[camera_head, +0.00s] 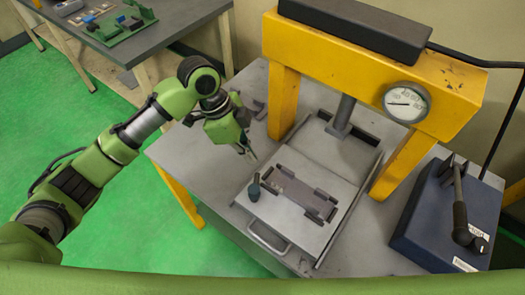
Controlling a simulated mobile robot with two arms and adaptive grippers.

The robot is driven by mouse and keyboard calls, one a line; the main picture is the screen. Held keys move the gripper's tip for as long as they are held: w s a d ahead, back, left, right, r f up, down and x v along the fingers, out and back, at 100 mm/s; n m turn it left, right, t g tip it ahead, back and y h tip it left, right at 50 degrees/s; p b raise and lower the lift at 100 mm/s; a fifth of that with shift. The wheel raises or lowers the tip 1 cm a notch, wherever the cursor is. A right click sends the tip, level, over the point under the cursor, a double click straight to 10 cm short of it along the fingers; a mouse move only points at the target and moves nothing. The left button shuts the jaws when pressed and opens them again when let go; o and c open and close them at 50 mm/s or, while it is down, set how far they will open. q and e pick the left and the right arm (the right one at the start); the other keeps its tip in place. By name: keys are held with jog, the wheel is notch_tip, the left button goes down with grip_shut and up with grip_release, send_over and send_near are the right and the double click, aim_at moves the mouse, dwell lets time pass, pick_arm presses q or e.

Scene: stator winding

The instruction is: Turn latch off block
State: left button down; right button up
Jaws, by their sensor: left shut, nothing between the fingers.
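A metal plate (275,225) with a handle at its front lies on the table under the yellow press. A flat brown-grey block (298,192) with several dark brackets around it sits on the plate. A small dark blue-grey upright peg (254,190), perhaps the latch, stands at the block's left end; I cannot tell whether it overlaps the block. My left gripper (250,155) is shut and empty, its fingertips pointing down above the plate's back left edge, apart from the peg. My right gripper is out of view.
The yellow press (284,95) with a round gauge (406,103) stands over the plate's back end. A dark blue box with a lever (425,220) is at the right. Small grey parts (257,108) lie behind my left gripper. The table's left front is clear.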

aim_at(266, 180)
pick_arm(q)
jog(key=x, duration=0.1)
jog(key=p+x, duration=0.1)
jog(key=x, duration=0.1)
jog(key=shift+s+d+f, duration=0.25)
jog(key=shift+s, duration=0.05)
jog(key=x, duration=0.1)
jog(key=p+x, duration=0.1)
jog(key=x, duration=0.3)
jog(key=shift+w, duration=0.4)
jog(key=shift+s+f, duration=0.15)
jog(key=shift+f, duration=0.15)
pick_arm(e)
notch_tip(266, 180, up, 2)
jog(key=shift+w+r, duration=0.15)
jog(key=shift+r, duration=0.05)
pick_arm(q)
jog(key=shift+w, duration=0.2)
